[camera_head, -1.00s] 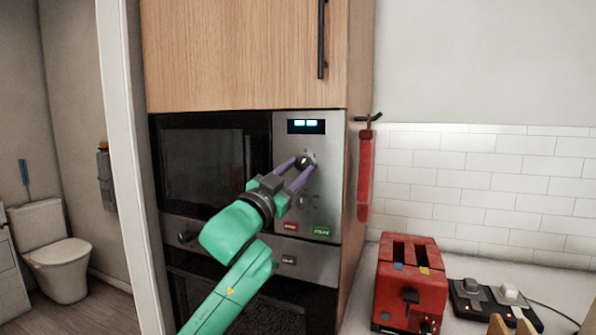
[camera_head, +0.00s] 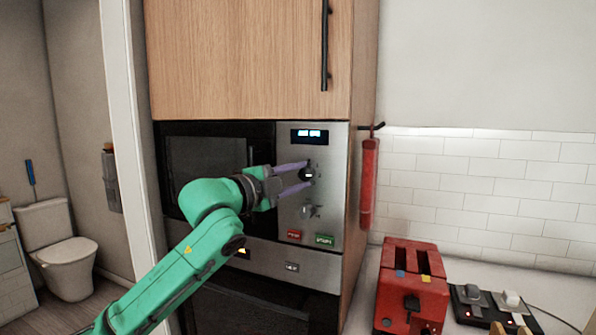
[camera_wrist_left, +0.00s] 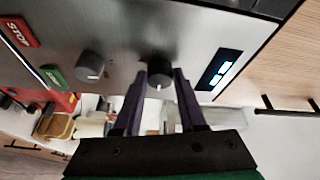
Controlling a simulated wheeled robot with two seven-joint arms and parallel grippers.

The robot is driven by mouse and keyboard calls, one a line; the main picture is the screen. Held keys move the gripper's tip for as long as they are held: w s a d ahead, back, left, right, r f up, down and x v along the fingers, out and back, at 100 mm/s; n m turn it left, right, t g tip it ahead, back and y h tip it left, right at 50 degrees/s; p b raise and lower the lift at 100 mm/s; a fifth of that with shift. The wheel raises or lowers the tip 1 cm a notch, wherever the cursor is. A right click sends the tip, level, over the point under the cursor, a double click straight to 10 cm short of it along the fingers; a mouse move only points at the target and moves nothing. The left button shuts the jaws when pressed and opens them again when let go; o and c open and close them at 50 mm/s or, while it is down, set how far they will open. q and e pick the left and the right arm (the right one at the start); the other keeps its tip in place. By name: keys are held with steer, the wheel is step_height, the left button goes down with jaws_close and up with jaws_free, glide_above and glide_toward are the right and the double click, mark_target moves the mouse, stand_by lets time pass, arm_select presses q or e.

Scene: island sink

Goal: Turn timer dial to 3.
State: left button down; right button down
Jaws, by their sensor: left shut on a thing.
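The microwave's steel control panel (camera_head: 327,225) has a lit display (camera_head: 309,136) at its top. The upper dial (camera_head: 307,173), a dark round knob, sits below the display; it also shows in the left wrist view (camera_wrist_left: 159,72) with a pale pointer mark. My left gripper (camera_head: 306,175) has its purple fingers around this dial, shut on it. The dial's numbers are too small to read. A second, lower dial (camera_head: 305,212) also shows in the left wrist view (camera_wrist_left: 90,65). My right gripper is not in view.
Below the dials are a red STOP button (camera_head: 293,234) and a green button (camera_head: 324,239). A red toaster (camera_head: 411,290) and a dark device with switches (camera_head: 490,306) stand on the counter at right. A red object (camera_head: 368,185) hangs beside the cabinet.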

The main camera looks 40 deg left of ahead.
arm_select(q)
steer(key=m+g+p, duration=0.1)
steer(key=m, duration=0.1)
steer(key=r+m+g+p, duration=0.1)
steer(key=m+p, duration=0.1)
steer(key=m, duration=0.1)
steer(key=m+g+y+p, duration=0.1)
steer(key=m, duration=0.1)
steer(key=shift+d+r+m+y+p, duration=0.1)
steer(key=shift+m+y+p, duration=0.2)
steer(key=shift+m+g+y+p, duration=0.3)
steer(key=shift+m+g+p, duration=0.2)
steer(key=shift+m, duration=0.5)
steer(key=shift+w, duration=0.1)
steer(key=shift+c, duration=2.4)
jaws_free()
